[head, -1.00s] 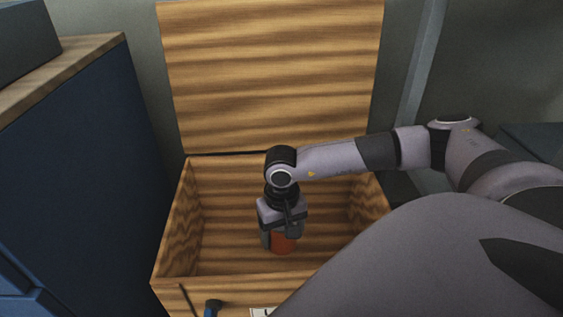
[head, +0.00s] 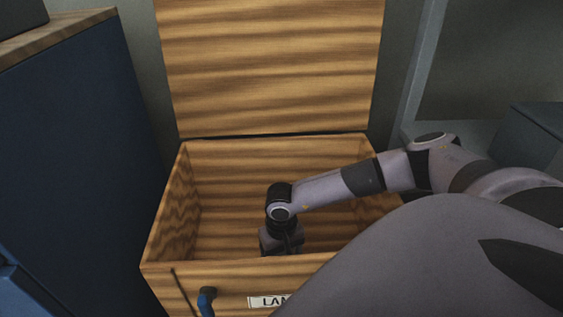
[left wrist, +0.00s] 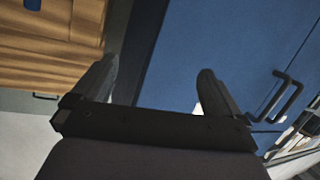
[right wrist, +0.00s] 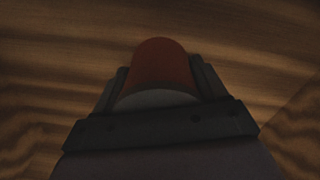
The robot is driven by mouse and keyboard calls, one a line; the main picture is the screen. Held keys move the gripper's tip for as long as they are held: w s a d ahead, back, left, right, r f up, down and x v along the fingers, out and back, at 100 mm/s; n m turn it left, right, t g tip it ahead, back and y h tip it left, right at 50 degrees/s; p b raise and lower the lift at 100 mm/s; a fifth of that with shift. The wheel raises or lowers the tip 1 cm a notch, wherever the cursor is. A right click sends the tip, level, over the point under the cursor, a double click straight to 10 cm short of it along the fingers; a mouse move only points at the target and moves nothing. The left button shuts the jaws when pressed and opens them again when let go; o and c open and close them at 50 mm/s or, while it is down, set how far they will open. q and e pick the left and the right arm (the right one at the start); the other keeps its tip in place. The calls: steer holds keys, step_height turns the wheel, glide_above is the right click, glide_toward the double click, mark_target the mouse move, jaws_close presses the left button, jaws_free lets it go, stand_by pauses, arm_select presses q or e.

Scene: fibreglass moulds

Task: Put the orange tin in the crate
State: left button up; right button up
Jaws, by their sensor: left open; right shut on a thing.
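The orange tin (right wrist: 163,65) is between the fingers of my right gripper (right wrist: 160,85) in the right wrist view, and the gripper is shut on it. In the head view my right gripper (head: 282,245) is down inside the wooden crate (head: 215,263), and the crate's front wall hides its fingertips and the tin. Wood grain fills the background of the right wrist view; whether the tin touches the crate floor I cannot tell. My left gripper (left wrist: 160,90) is open and empty in the left wrist view, out of sight in the head view.
The crate's lid (head: 270,70) stands raised at the back. A label (head: 268,301) and a blue-handled item (head: 207,300) are at the crate's front. A blue cabinet (head: 80,170) stands close on the left. A grey box (head: 540,130) is at the right.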

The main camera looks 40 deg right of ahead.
steer(key=o, duration=1.2)
steer(key=shift+f, duration=0.1)
step_height(320, 180, up, 11)
steer(key=p, duration=0.4)
steer(key=shift+p, duration=0.3)
arm_select(q)
steer(key=shift+w+d+r+n+g, duration=0.1)
steer(key=shift+d+r+n+g, duration=0.1)
steer(key=shift+d+n+g, duration=0.4)
arm_select(e)
steer(key=shift+r, duration=0.65)
steer(key=shift+a, duration=0.1)
